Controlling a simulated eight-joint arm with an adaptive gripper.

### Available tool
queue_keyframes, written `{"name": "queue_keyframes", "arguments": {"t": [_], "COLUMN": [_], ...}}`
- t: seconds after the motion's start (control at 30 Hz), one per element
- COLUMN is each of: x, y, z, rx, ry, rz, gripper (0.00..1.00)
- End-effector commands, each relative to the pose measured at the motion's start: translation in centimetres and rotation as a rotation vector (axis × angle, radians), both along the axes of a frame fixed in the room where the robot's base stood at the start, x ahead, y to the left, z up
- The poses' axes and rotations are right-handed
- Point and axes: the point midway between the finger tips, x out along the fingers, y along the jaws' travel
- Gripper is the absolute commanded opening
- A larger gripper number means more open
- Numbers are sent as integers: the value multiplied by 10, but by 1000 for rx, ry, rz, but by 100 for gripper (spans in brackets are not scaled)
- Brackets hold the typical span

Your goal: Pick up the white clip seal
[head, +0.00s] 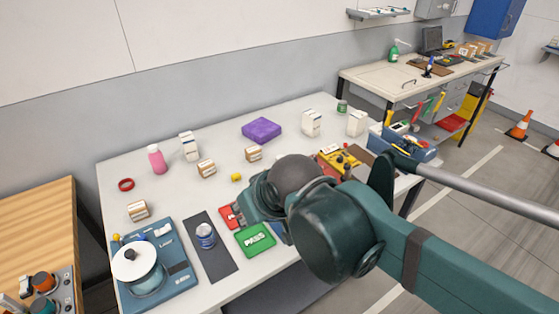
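I cannot pick out the white clip seal with certainty. A small whitish piece (163,230) lies at the back right corner of the blue scale, too small to identify. My gripper (262,200) is over the front middle of the white table (205,268), behind the green PASS card (255,239) and beside a red card (228,216). My arm hides its fingertips and whatever is under them, so I cannot see whether it is open or holding anything.
The blue scale (178,285) carries a round white-topped pot (134,262). A can (205,236) stands on a dark mat (222,262). Small boxes, a pink bottle (157,159) and a purple block (261,130) stand farther back. A yellow tray (327,166) and blue bin (420,154) are right.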

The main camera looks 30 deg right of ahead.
Motion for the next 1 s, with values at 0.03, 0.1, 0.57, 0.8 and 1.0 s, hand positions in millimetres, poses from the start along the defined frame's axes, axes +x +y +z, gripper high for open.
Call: {"name": "queue_keyframes", "arguments": {"t": [0.03, 0.1, 0.57, 0.8, 1.0], "x": [0, 0, 16, 42, 66], "y": [0, 0, -8, -22, -37], "z": [0, 0, 10, 23, 31], "rx": [0, 0, -62, -166, -257], "ry": [0, 0, 23, 67, 111], "rz": [0, 0, 56, 157, 251], "gripper": [30, 30, 30, 30, 30]}}
